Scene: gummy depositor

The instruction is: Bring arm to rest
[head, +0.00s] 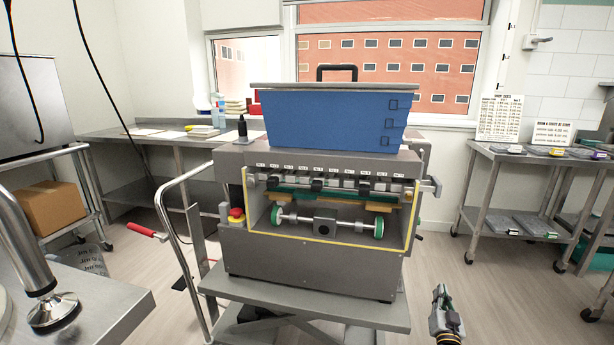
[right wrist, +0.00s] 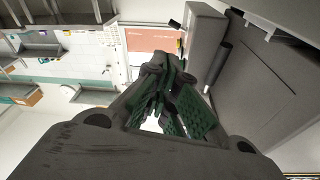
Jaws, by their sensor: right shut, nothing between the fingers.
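My right gripper (head: 442,296) shows at the lower right of the head view, in the air to the right of the gummy depositor. In the right wrist view the fingers of my right gripper (right wrist: 165,85) come together, shut with nothing between them. My left gripper is not in view. The gummy depositor (head: 315,215) stands in the middle of the head view, with a blue hopper (head: 325,120) on top under a flat lid with a black handle. My right gripper appears apart from it.
The depositor rests on a grey lift cart (head: 305,305) with a tall handle. A steel table (head: 530,160) with small items stands at the right. A steel bench (head: 110,135) is at the back left, and a steel surface (head: 95,305) at the front left. Floor shows at the right.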

